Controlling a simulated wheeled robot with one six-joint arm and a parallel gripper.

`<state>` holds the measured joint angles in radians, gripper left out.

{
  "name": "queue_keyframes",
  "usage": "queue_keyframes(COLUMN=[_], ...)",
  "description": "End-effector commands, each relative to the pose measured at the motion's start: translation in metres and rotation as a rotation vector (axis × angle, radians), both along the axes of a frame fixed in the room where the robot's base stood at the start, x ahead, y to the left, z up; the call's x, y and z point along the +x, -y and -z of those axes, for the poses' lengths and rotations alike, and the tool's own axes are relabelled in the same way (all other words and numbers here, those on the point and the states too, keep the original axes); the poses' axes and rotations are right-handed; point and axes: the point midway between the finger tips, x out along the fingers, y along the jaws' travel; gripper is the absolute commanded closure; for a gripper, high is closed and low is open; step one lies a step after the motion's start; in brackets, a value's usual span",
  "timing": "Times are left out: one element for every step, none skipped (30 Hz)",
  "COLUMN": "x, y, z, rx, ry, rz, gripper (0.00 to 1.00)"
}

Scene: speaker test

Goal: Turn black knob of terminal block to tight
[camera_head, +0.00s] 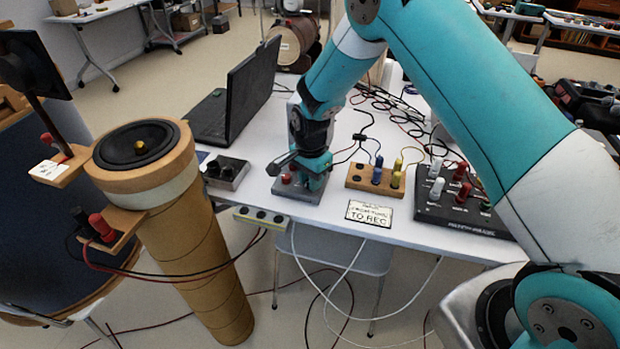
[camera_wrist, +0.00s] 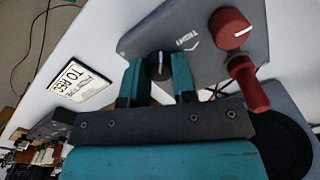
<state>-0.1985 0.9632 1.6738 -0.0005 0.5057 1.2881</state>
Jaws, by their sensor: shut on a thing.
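The terminal block (camera_wrist: 118,44) is a grey plate with the word TIGHT on it. The black knob (camera_wrist: 158,66), with a pale mark on top, is between the two teal fingers of my gripper (camera_wrist: 157,82), which is shut on it. A red knob (camera_wrist: 230,29) with a white line and a second red post (camera_wrist: 247,82) stand beside it. In the head view, my gripper (camera_head: 313,168) points down onto the block (camera_head: 297,193) near the table's front edge; the black knob is hidden there and a red knob (camera_head: 287,178) shows.
A wooden block with blue and yellow posts (camera_head: 362,179) and a black box with red and white knobs (camera_head: 465,213) stand to the right. A sign (camera_head: 369,214) lies at the front edge. A laptop (camera_head: 235,95) and dark box (camera_head: 226,173) are left. Cables lie behind.

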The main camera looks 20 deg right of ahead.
Motion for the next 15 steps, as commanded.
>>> queue_keyframes(x=[0.0034,0.0034,0.0033,0.0033,0.0032,0.0032,0.0031,0.0031,0.0031,0.0031,0.0031,0.0030,0.0030,0.0029,0.0028], y=[0.0003,0.0003,0.0003,0.0003,0.0003,0.0003,0.0004,0.0004,0.0004,0.0004,0.0004,0.0005,0.0005,0.0005,0.0004], z=[-0.0025,-0.0025,-0.0026,-0.0026,-0.0026,-0.0026,-0.0026,-0.0026,-0.0026,-0.0026,-0.0026,-0.0026,-0.0027,-0.0027,-0.0027], rx=[0.001,0.001,0.001,0.001,0.001,0.001,0.001,0.001,0.001,0.002,0.002,0.002,0.002,0.002,0.002], ry=[0.012,0.012,0.012,0.012,0.012,0.012,0.012,0.012,0.011,0.012,0.012,0.012,0.012,0.012,0.012], rz=[0.044,0.072,0.111,0.139,0.167,0.206,0.234,0.262,0.301,0.329,0.357,0.395,0.423,0.450,0.486], gripper=[0.98,0.98,0.98,0.98,0.98,0.98,0.98,0.98,0.98,0.98,0.98,0.98,0.98,0.98,0.98])
